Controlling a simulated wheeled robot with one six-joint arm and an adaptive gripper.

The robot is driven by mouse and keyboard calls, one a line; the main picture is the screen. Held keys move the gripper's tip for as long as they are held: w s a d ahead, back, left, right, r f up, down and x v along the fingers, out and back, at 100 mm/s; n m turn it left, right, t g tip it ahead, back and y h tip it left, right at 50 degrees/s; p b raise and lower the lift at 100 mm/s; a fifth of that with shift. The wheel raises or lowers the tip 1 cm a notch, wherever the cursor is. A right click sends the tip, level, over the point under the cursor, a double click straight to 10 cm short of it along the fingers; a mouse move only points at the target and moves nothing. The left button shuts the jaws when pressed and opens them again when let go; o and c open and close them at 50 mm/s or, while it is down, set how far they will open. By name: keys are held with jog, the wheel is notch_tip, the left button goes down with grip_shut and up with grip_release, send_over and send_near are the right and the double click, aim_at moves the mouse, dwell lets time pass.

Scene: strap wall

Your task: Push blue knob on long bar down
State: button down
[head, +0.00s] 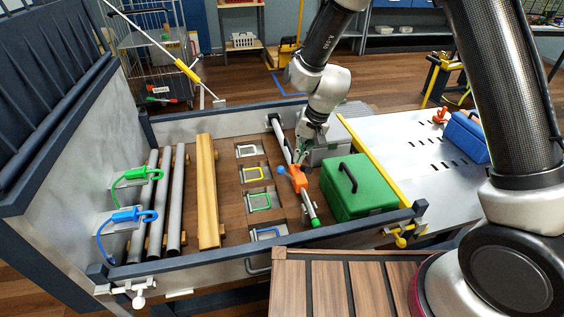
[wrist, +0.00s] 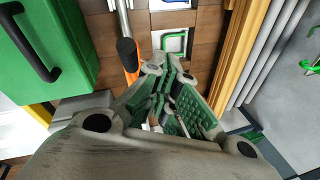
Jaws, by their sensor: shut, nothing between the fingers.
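The long bar (head: 276,131) is a grey tube with an orange body (head: 297,177) partway along it and a green end section towards the front. The blue knob (head: 281,170) sticks out on the left side of the orange body. My gripper (head: 299,160) is shut and empty, pointing down just above and behind the orange body, close to the knob. In the wrist view my gripper (wrist: 168,66) has its fingertips together. The bar's grey tube (wrist: 123,20) and a strip of orange body (wrist: 132,77) show beside it; the blue knob is not visible there.
A green toolbox (head: 358,189) stands close to the right of the bar. Recessed tie-down rings (head: 258,201) and yellow planks (head: 207,190) lie to the left. Green (head: 140,174) and blue hooks (head: 132,215) hang on the left wall. A dark rail (head: 250,250) edges the front.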

jog(key=shift+w+a+r+m, duration=0.15)
jog(key=shift+w+m, duration=0.15)
jog(key=shift+w, duration=0.2)
send_near(286, 174)
notch_tip(286, 174, down, 5)
jog(key=s+a, duration=0.1)
jog(key=s, duration=0.1)
jog(key=shift+w+a+f, duration=0.15)
jog(key=shift+f, duration=0.05)
